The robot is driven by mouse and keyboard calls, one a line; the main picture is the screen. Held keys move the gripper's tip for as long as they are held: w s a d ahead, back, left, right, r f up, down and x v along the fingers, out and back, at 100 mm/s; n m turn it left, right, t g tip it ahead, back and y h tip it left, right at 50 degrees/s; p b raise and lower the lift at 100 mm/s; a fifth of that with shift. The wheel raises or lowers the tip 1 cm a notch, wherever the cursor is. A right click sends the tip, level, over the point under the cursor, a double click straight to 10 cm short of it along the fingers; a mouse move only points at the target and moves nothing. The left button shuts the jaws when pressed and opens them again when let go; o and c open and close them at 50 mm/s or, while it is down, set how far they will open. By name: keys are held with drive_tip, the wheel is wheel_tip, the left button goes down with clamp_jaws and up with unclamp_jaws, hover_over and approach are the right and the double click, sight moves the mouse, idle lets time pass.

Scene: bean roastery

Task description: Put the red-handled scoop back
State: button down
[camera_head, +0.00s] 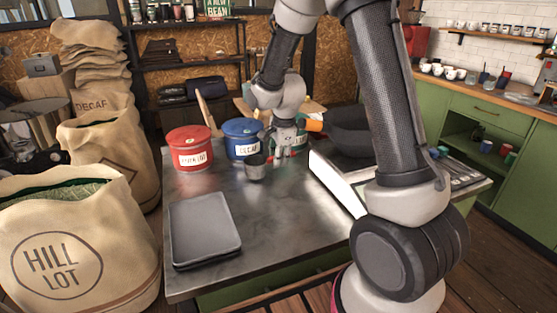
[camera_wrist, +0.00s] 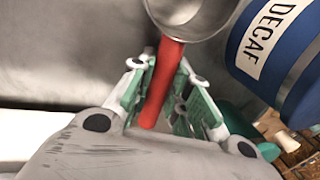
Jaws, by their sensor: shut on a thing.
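The red-handled scoop has a grey metal cup (camera_head: 256,168) and a red handle (camera_wrist: 162,85). My gripper (camera_head: 283,152) is shut on the handle, which lies between its fingers (camera_wrist: 165,73) in the wrist view. The cup points away from the fingers, over the metal table. I cannot tell whether the cup touches the table. A blue tin (camera_head: 241,138) labelled DECAF stands just behind the scoop; it also shows at the right of the wrist view (camera_wrist: 285,62). A red tin (camera_head: 188,148) stands left of it. A green tin (camera_head: 301,138) is partly hidden behind my gripper.
A grey tray (camera_head: 204,230) lies at the table's front left. Burlap sacks (camera_head: 75,245) stand along the left. The metal table (camera_head: 280,225) is clear at its front middle.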

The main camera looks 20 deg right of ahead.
drive_tip(key=shift+f, duration=0.35)
drive_tip(key=c, duration=1.3)
unclamp_jaws()
drive_tip(key=shift+f, duration=0.1)
drive_tip(key=shift+c, duration=0.2)
drive_tip(key=v, duration=1.2)
